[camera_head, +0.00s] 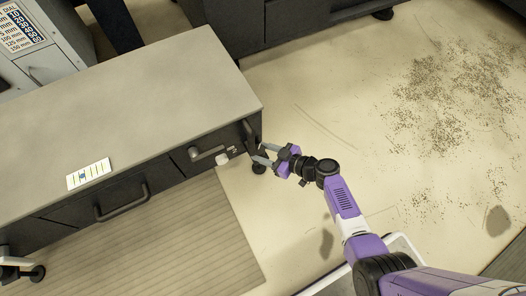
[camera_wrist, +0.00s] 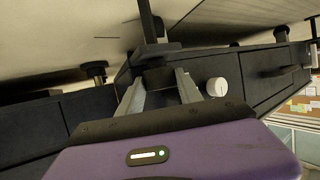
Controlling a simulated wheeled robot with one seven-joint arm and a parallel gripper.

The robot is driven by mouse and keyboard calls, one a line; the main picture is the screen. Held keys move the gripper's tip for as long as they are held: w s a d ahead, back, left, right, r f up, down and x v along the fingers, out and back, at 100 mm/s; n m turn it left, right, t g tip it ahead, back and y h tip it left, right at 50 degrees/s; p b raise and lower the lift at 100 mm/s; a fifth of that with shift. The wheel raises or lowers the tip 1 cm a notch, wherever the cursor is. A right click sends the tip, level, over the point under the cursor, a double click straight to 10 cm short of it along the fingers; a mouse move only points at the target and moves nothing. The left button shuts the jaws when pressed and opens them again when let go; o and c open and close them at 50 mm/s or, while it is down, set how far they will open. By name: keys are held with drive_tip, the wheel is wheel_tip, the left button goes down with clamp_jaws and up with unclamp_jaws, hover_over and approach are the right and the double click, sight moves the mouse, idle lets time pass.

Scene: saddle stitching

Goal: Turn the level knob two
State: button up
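A dark upright lever-like part (camera_head: 252,134) sits at the right end of the bench's front. A round white knob (camera_head: 222,160) is just left of it on the dark front panel; it also shows right of the fingers in the wrist view (camera_wrist: 216,87). I see no label telling which is level knob two. My gripper (camera_head: 265,153) is at the bench's right corner, its two pale fingers apart. In the wrist view, a dark block (camera_wrist: 159,77) on the lever-like part lies between the fingertips (camera_wrist: 160,82); I cannot see clear contact.
The bench top (camera_head: 130,90) is grey, with a small white card (camera_head: 88,174) near its front edge. A grey-black handle (camera_head: 207,153) and a drawer pull (camera_head: 122,203) stick out of the front. Open floor with dark specks (camera_head: 450,100) lies to the right.

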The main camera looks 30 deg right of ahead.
drive_tip(key=shift+a+m+t+h, duration=0.2)
drive_tip(key=shift+m+t+h, duration=0.2)
drive_tip(key=shift+m, duration=0.1)
drive_tip(key=shift+s, duration=0.1)
drive_tip(key=shift+d, duration=0.1)
drive_tip(key=o, duration=1.1)
drive_tip(key=shift+p+v, duration=1.35)
drive_tip(key=shift+v, duration=2.5)
